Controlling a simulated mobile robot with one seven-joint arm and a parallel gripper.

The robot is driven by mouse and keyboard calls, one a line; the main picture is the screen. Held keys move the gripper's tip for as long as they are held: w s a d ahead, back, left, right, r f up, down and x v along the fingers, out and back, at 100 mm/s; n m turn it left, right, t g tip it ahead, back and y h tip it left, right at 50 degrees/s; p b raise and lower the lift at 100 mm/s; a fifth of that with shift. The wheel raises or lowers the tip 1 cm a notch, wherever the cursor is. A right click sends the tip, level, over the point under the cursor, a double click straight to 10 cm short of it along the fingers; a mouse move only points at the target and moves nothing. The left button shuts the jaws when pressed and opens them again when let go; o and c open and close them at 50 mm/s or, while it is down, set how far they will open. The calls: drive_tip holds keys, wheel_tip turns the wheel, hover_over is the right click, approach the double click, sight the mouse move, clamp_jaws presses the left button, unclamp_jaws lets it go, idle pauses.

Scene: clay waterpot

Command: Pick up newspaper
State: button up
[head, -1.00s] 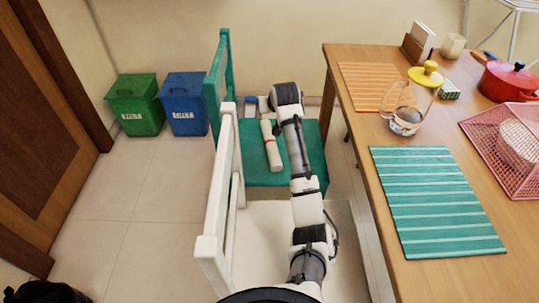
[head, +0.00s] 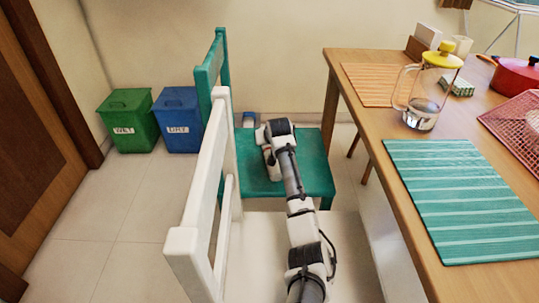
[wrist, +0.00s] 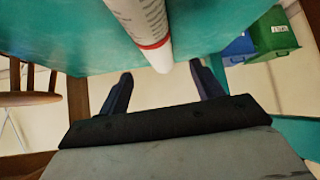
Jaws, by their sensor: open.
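The newspaper (wrist: 145,20) is a white printed roll with a red band, on the teal chair seat (wrist: 90,40). In the wrist view it enters from the top, and its plain near end reaches between the fingertips in the picture. My gripper (wrist: 160,71) is open, with one dark finger on each side of that end. I see no finger touching the roll, and the depth between them is unclear. In the head view only a small part of the newspaper (head: 272,168) shows beside my wrist, and my fingers are hidden.
A white chair (head: 200,215) stands in front of the teal chair. Green (head: 127,122) and blue (head: 178,120) bins stand at the left. The table (head: 385,190) at the right holds a glass jug (head: 425,100) and a teal mat (head: 460,200).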

drive_tip(key=shift+b+x, duration=0.95)
drive_tip(key=shift+x, duration=2.5)
drive_tip(key=shift+d, duration=0.15)
drive_tip(key=c, duration=1.2)
